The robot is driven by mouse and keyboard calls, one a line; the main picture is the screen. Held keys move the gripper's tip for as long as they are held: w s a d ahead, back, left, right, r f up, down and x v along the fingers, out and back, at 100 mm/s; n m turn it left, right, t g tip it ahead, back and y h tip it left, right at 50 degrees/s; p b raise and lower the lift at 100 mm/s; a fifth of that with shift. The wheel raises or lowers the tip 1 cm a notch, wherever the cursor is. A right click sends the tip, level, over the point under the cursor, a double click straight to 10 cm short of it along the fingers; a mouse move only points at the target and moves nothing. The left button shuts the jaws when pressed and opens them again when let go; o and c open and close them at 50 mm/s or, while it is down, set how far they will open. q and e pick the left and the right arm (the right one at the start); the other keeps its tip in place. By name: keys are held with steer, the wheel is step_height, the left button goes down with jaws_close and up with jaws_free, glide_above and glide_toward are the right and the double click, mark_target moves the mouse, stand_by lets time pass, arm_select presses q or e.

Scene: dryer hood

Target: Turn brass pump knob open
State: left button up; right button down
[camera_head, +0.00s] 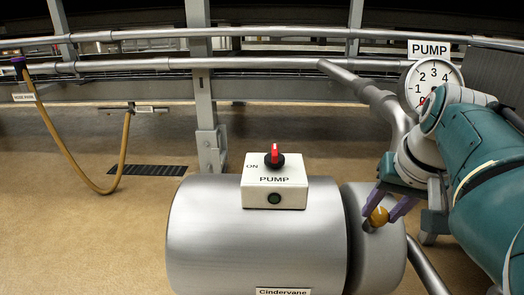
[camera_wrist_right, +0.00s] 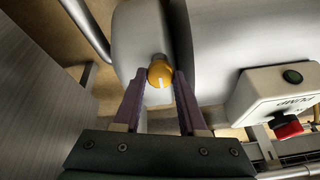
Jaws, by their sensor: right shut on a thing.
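The brass pump knob (camera_head: 379,216) is a small round yellow-gold knob on the end section of the steel pump (camera_head: 255,235). It also shows in the right wrist view (camera_wrist_right: 160,74), with a pale line across its face. My right gripper (camera_head: 388,207) has its two purple fingers on either side of the knob and is shut on it. In the right wrist view the fingers (camera_wrist_right: 160,84) reach up to the knob from both sides. My left gripper is not in view.
A white PUMP switch box (camera_head: 274,181) with a red-marked switch sits on top of the pump. A PUMP gauge (camera_head: 432,84) is behind my right arm, partly hidden. Pipes and rails (camera_head: 290,63) run across the back. A hose (camera_head: 72,165) hangs at left; the floor there is open.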

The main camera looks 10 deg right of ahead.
steer(key=shift+r+p, duration=0.2)
steer(key=shift+p, duration=0.4)
steer(key=n+p, duration=0.4)
steer(key=p, duration=0.1)
steer(key=shift+p, duration=0.3)
steer(key=shift+n+p, duration=0.3)
steer(key=shift+n, duration=0.1)
steer(key=n+p, duration=0.1)
steer(key=n, duration=0.1)
steer(key=shift+f+n, duration=0.1)
steer(key=shift+n, duration=0.3)
steer(key=n+p, duration=0.1)
steer(key=n, duration=0.2)
steer(key=shift+n, duration=0.3)
steer(key=n, duration=0.4)
steer(key=shift+a+f+p, duration=0.1)
steer(key=shift+p, duration=0.25)
steer(key=shift+n, duration=1.3)
